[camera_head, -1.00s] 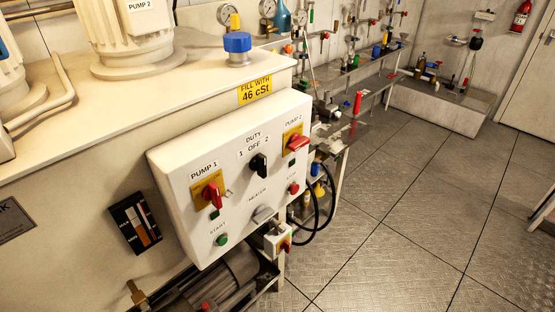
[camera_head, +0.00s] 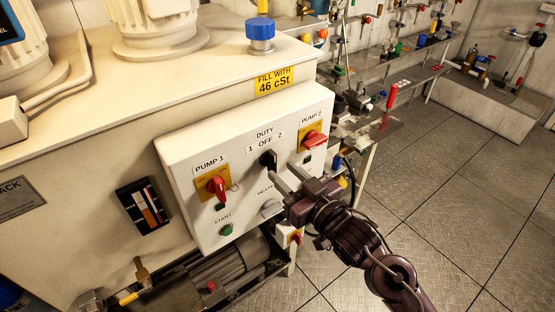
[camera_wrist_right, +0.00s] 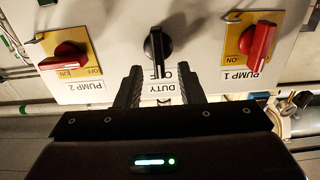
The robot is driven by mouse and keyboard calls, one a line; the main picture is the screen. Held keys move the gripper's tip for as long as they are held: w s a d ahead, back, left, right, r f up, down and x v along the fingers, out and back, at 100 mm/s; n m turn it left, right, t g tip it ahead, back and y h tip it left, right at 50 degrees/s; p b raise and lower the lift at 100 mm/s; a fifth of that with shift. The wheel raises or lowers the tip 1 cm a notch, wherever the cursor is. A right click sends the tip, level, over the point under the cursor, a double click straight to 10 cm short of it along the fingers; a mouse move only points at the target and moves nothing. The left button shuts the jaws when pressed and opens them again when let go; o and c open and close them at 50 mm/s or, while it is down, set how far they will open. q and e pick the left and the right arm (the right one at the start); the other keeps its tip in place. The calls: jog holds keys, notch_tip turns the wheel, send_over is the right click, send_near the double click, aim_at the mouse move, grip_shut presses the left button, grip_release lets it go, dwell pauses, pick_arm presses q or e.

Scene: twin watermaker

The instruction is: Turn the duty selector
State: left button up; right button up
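The duty selector (camera_head: 268,159) is a black rotary knob under the "DUTY 1 OFF 2" label on the white control panel (camera_head: 180,150). In the right wrist view, upside down, the selector (camera_wrist_right: 157,45) is centred just beyond my fingertips, its handle roughly upright in the picture. My right gripper (camera_head: 281,180) is in front of the panel, just below and right of the selector. In the wrist view the right gripper (camera_wrist_right: 160,75) is open, its two dark fingers apart and lined up either side of the knob. I see no contact. My left gripper is out of view.
A red Pump 1 switch (camera_head: 217,187) and a red Pump 2 switch (camera_head: 314,141) flank the selector. A green start button (camera_head: 226,230) and a grey heater knob (camera_head: 270,207) sit below. A workbench (camera_head: 385,125) stands behind; the floor to the right is clear.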

aim_at(275, 164)
jog(key=shift+p+x, duration=0.45)
jog(key=shift+x, duration=1.55)
jog(key=shift+d, duration=0.1)
grip_shut()
